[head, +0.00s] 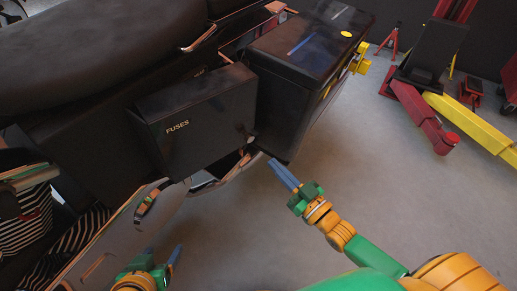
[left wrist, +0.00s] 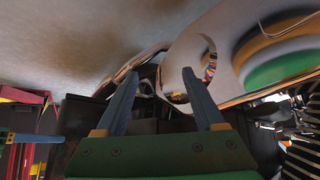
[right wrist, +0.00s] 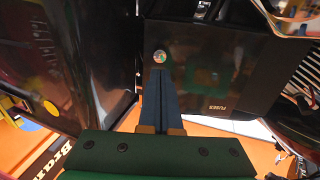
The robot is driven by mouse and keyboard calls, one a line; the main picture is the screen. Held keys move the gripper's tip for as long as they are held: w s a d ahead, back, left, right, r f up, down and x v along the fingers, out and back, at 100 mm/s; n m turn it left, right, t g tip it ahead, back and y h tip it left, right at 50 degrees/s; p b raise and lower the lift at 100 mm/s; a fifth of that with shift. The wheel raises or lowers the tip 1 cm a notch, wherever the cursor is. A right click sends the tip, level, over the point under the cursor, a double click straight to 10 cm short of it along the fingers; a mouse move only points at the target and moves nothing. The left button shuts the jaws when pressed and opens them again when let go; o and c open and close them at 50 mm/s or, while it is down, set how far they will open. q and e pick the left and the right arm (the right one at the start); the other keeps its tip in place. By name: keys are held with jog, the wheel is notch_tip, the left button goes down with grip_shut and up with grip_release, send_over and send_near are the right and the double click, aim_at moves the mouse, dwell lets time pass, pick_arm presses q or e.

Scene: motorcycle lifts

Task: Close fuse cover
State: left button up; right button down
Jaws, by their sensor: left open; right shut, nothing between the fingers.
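The fuse cover (head: 205,125) is a black panel marked FUSES on the side of the motorcycle. The head view does not clearly show how far it stands open. The cover fills the upper middle of the right wrist view (right wrist: 225,75), with a round metallic knob (right wrist: 159,57) near its left edge. My right gripper (head: 272,164) is shut and empty, below the cover's lower right corner in the head view. In the right wrist view its fingertips (right wrist: 160,70) overlap the area just under the knob; contact cannot be told. My left gripper (head: 163,256) is open and empty, low and left of the cover.
A black case (head: 305,60) with a yellow dot adjoins the cover on the right. The dark seat (head: 100,45) is above. A red and yellow lift (head: 465,120) stands at right. The grey floor between is clear.

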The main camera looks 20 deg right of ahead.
aim_at(251, 140)
jog(key=b+x, duration=0.2)
jog(key=x, duration=0.5)
jog(key=shift+w, duration=0.15)
pick_arm(q)
jog(key=w+d+r+t+h, duration=0.1)
jog(key=w+r+t, duration=0.3)
jog(key=r, duration=0.4)
jog(key=w+d+r+t+h, duration=0.2)
jog(key=w+r+t, duration=0.1)
jog(key=r+t, duration=0.3)
jog(key=shift+w+d+r+m, duration=0.3)
jog(key=shift+w+r+m, duration=0.1)
jog(key=shift+r, duration=0.5)
pick_arm(e)
jog(key=shift+w+a, duration=0.1)
jog(key=shift+w, duration=0.1)
